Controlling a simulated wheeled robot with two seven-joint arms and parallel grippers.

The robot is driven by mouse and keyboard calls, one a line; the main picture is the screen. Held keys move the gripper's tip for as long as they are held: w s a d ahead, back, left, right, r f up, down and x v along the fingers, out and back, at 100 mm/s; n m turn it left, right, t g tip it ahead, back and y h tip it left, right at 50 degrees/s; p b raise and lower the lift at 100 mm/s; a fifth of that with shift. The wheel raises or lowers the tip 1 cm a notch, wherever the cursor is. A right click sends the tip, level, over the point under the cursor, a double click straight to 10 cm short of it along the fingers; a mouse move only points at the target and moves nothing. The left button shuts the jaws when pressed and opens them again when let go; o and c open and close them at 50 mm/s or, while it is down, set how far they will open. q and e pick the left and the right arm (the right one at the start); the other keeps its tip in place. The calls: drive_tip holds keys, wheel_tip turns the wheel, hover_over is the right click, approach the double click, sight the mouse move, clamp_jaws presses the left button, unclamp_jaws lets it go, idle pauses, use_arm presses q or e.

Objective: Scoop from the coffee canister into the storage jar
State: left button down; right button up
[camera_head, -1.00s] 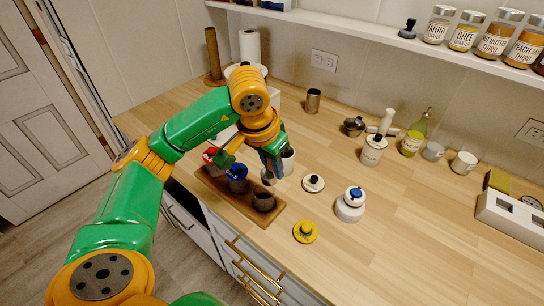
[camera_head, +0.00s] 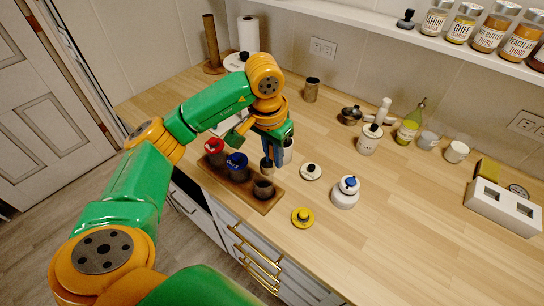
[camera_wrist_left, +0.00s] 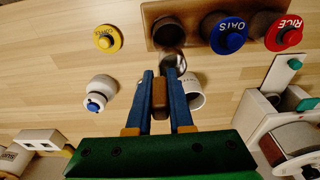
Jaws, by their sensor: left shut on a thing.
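My left gripper (camera_head: 272,160) is shut on the brown handle of a metal scoop (camera_wrist_left: 172,62). In the wrist view the jar (camera_wrist_left: 174,29) is just beyond the scoop cup. The scoop's contents are not clear. A white lid with a black knob (camera_head: 311,172) lies on the counter. My right gripper is not in view.
The wooden tray (camera_head: 222,184) also holds a blue-lidded jar (camera_head: 237,166) and a red-lidded jar (camera_head: 214,152). A yellow lid (camera_head: 302,217) and a white jar with a blue knob (camera_head: 345,192) sit on the counter. The counter's right front is clear.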

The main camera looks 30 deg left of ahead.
use_arm(q)
drive_tip(key=shift+r+p, duration=2.4)
drive_tip(key=shift+r, duration=0.75)
drive_tip(key=shift+f, duration=0.1)
